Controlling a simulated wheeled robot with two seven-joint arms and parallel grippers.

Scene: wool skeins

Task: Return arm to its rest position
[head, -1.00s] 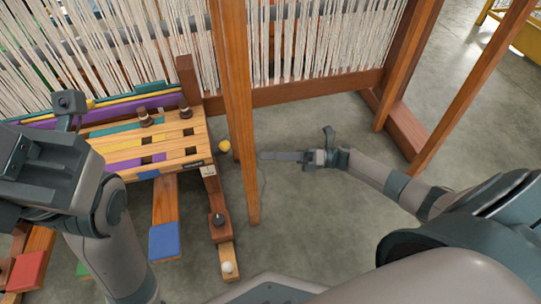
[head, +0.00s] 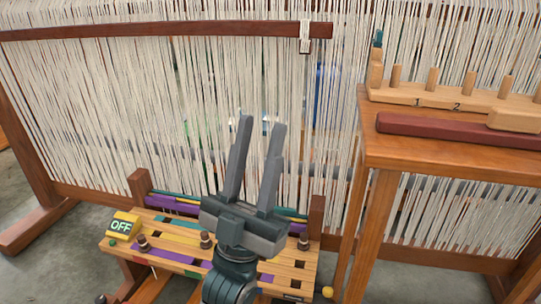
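My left gripper (head: 258,165) stands upright in the lower middle of the head view. Its two long fingers point up and are parted, with nothing between them. It is in front of the loom's pale warp threads (head: 110,110) and over the slatted wooden bench (head: 168,243); I cannot tell whether it touches either. Its wrist hides part of the bench. My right gripper is out of the view.
A wooden side table (head: 385,155) at right carries a numbered peg rack (head: 395,92) and a dark red bar (head: 450,130). A yellow OFF box (head: 124,226) sits on the bench's left end. A red-brown beam (head: 170,30) crosses the threads. Grey floor shows at lower left.

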